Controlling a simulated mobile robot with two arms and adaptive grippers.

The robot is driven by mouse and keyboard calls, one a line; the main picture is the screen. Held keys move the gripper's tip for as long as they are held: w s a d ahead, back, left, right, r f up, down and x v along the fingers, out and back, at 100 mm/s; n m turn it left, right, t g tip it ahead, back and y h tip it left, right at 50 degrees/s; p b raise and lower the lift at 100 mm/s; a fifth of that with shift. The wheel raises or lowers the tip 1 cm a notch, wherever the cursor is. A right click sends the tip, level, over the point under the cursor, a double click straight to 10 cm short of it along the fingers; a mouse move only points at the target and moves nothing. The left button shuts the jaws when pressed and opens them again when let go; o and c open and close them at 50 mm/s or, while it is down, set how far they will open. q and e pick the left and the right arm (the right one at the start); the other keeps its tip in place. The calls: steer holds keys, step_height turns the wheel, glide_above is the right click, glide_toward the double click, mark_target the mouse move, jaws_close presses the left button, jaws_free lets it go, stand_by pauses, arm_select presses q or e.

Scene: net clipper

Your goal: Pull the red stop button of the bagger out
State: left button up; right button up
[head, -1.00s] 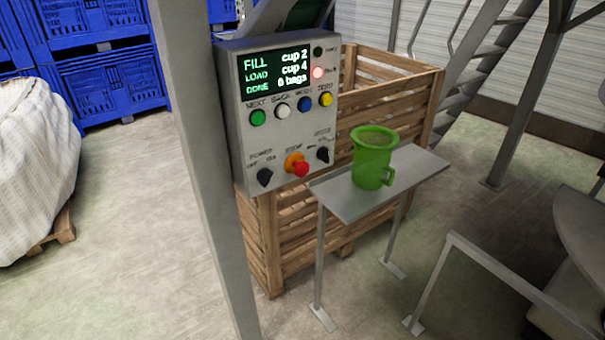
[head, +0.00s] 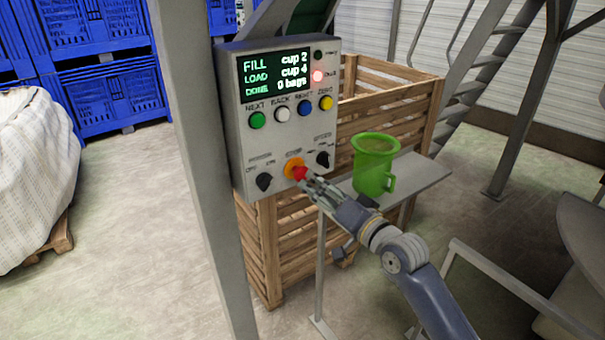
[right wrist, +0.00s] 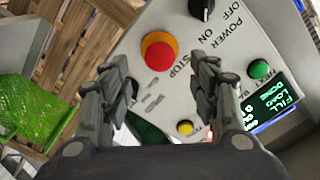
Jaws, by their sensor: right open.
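The red stop button (head: 299,173) sticks out of an orange collar (head: 289,166) low on the grey control box (head: 237,148) of the bagger. My right gripper (head: 309,184) is open, with its fingertips close in front of the button. In the right wrist view, the button (right wrist: 157,54) shows just beyond the gap between the two spread fingers (right wrist: 161,72), nearer the left one. I cannot tell whether a fingertip touches it. Nothing is between the fingers. My left gripper is not in view.
Dark knobs (head: 264,181) (head: 322,159) flank the button, with a row of coloured buttons above. A green mug (head: 374,165) stands on a small metal shelf (head: 428,173) close beside my right arm. A wooden crate (head: 395,103) stands behind.

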mark_target(304, 176)
steer(key=x, duration=0.7)
steer(key=shift+w+a+p, duration=0.15)
steer(key=shift+w+p, duration=0.1)
steer(key=shift+p, duration=0.05)
